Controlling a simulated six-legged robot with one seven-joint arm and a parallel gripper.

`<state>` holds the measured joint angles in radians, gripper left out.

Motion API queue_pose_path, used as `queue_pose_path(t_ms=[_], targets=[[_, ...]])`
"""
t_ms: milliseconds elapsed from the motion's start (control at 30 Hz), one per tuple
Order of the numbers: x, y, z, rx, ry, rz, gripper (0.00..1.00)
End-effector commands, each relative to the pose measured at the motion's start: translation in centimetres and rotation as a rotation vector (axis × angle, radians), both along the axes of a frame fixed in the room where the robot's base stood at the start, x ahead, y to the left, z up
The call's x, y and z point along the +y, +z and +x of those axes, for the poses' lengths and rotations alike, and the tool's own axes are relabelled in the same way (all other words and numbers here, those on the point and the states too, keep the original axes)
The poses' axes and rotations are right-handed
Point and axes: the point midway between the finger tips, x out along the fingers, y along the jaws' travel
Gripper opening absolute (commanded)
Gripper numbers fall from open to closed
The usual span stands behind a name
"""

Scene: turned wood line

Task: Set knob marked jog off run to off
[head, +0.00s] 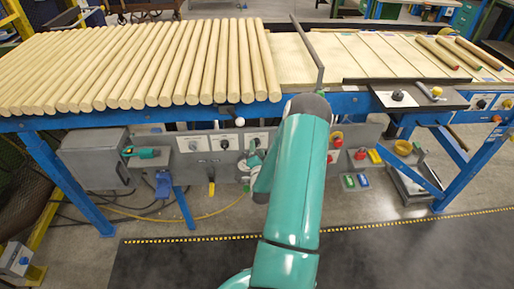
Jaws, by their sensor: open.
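Several small knobs sit on pale plates along the grey control panel (232,178) under the blue bench, among them a left knob (193,145) and a middle knob (224,144). Their lettering is too small to read, so I cannot tell which is marked jog off run or where it points. My gripper (251,160) is low at the panel front, just right of the middle knob. It is open, small in the picture and partly hidden by my teal arm. I cannot tell whether it touches a knob. My arm also hides part of the panel.
Wooden rods (140,65) lie side by side on the bench. A black lever with a white ball (239,121) sticks out above the panel. A dark mat (400,250) covers the floor in front.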

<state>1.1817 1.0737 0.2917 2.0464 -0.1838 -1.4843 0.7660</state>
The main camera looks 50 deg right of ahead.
Motion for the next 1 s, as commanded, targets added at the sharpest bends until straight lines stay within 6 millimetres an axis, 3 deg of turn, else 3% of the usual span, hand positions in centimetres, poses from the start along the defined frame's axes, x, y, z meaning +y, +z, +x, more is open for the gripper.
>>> queue_pose_path(t_ms=[200,467,700,1000], targets=[[-1.4,0.0,1.3,0.0,0.0,0.0,0.54],[-1.5,0.0,1.4,0.0,0.001,0.0,0.54],[-1.5,0.0,1.4,0.0,0.0,0.0,0.09],[-1.5,0.0,1.3,0.02,0.0,-0.018,0.09]])
